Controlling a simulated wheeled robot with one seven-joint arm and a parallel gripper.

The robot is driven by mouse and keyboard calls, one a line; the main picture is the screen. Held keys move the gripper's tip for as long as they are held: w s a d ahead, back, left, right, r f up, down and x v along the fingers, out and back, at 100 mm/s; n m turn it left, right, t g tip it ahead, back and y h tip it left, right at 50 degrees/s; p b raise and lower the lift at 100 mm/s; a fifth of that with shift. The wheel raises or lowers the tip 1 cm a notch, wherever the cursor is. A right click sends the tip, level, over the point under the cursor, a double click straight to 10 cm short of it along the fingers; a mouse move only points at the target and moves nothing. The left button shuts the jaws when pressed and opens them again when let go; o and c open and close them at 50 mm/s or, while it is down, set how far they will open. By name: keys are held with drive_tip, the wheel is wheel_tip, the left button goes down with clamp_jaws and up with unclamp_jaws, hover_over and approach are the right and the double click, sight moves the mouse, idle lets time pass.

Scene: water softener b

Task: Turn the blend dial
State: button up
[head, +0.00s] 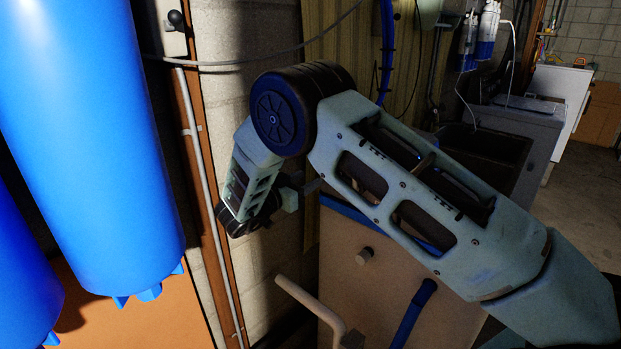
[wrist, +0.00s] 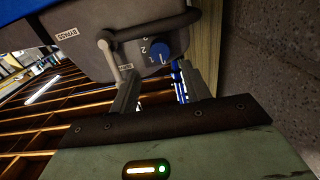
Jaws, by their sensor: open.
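The blend dial (wrist: 159,50) is a small blue knob on the grey valve housing (wrist: 125,75) in the wrist view, with numbers printed beside it. My gripper (wrist: 154,88) is open, its two fingers pointing up toward the housing. The dial shows above and between the fingers, and I see no contact with it. The exact gap between fingers and dial is hard to tell. In the head view my arm crosses the middle, and neither the dial nor the fingertips can be made out.
A grey curved pipe or lever (wrist: 108,45) runs in front of the housing by the left finger. A concrete wall (wrist: 255,60) is close on the right. In the head view, large blue tanks (head: 90,130) stand at left and a tan cabinet (head: 385,290) below my arm.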

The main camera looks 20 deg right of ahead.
drive_tip(key=x, duration=0.8)
drive_tip(key=shift+d, duration=0.35)
drive_tip(key=shift+w, duration=0.15)
drive_tip(key=c, duration=0.6)
drive_tip(key=shift+o, duration=0.2)
drive_tip(key=m, duration=0.8)
drive_tip(key=o, duration=0.4)
drive_tip(key=shift+a+m, duration=0.1)
drive_tip(key=shift+m, duration=0.3)
drive_tip(key=shift+c, duration=0.2)
drive_tip(key=o, duration=0.4)
drive_tip(key=shift+o, duration=0.2)
drive_tip(key=shift+a, duration=0.1)
